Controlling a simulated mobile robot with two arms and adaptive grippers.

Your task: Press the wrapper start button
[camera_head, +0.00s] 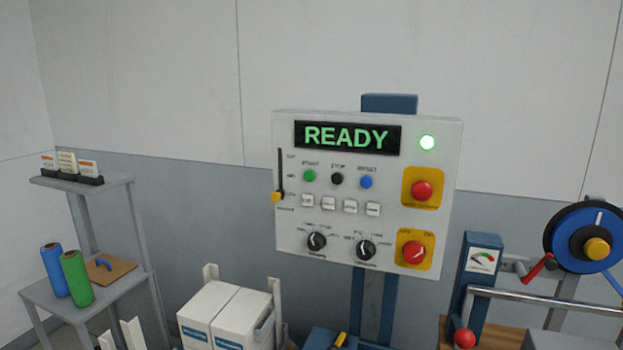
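A white control panel (290,235) on a blue post stands in the middle of the head view. Below the display are a green button (309,176) whose label appears to read START, a black button (337,178) labelled STOP and a blue button (366,182) labelled RESET. The green button is in plain sight with nothing touching it. Neither of my grippers shows in this view.
Red knobs on yellow plates (437,175) and two black dials (317,241) share the panel. White boxes (210,310) stand below left. A grey shelf (40,292) holds blue and green rolls. A wheel (595,240) and gauge (481,261) stand right. The space before the panel looks clear.

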